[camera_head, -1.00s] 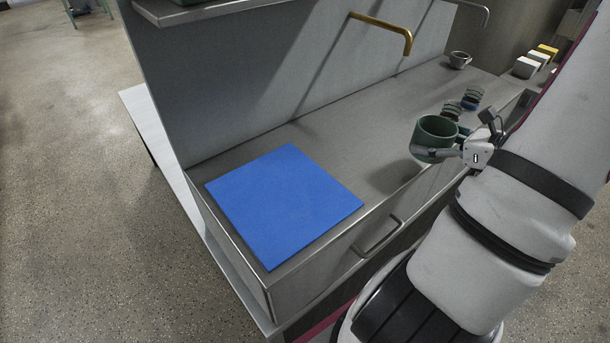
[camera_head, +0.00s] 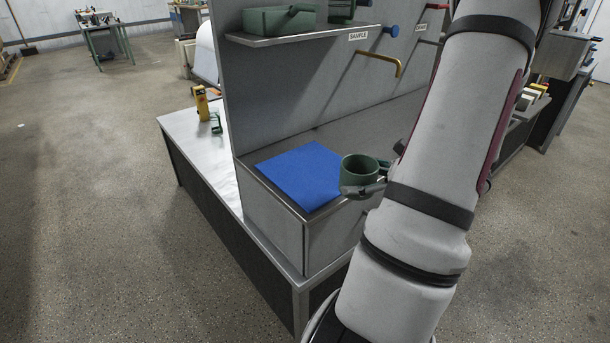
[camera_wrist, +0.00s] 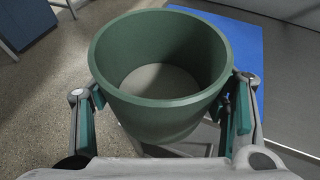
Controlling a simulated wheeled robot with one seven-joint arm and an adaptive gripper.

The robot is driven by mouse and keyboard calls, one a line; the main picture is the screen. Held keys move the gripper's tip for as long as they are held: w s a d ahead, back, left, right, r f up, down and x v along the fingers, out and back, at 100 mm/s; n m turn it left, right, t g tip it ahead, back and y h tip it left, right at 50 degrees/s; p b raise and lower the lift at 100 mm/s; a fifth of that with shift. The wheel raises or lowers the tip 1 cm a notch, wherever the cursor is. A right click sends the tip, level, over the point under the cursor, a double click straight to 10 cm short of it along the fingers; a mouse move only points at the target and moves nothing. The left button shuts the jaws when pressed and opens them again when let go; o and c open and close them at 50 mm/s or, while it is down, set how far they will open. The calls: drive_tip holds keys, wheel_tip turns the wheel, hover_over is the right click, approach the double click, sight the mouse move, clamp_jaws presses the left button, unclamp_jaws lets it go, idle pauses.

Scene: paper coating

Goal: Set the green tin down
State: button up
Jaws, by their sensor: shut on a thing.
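The green tin (camera_head: 358,170) is an open, round, empty-looking can held upright by my gripper (camera_head: 366,190). In the head view it is in front of the right edge of the blue mat (camera_head: 301,174). In the wrist view the tin (camera_wrist: 160,115) fills the middle, between the two fingers of my gripper (camera_wrist: 165,120), with green pads at its sides. The blue mat (camera_wrist: 240,45) shows behind and to the right of the tin. My arm hides part of the counter to the right. The tin's underside is hidden.
The mat lies on a grey metal counter (camera_head: 330,135) against an upright panel (camera_head: 290,90). A shelf (camera_head: 300,34) with green containers juts out above. A hooked brass bar (camera_head: 380,56) sticks out from the panel. A yellow device (camera_head: 201,100) stands on the white side table (camera_head: 190,128).

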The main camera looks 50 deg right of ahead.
drive_tip(key=b, duration=0.1)
hover_over(321, 176)
drive_tip(key=shift+s+a+f, duration=0.15)
drive_tip(key=shift+f, duration=0.55)
drive_tip(key=shift+f+b, duration=0.45)
drive_tip(key=shift+f, duration=1.3)
drive_tip(key=o, duration=1.2)
drive_tip(key=shift+f, duration=0.15)
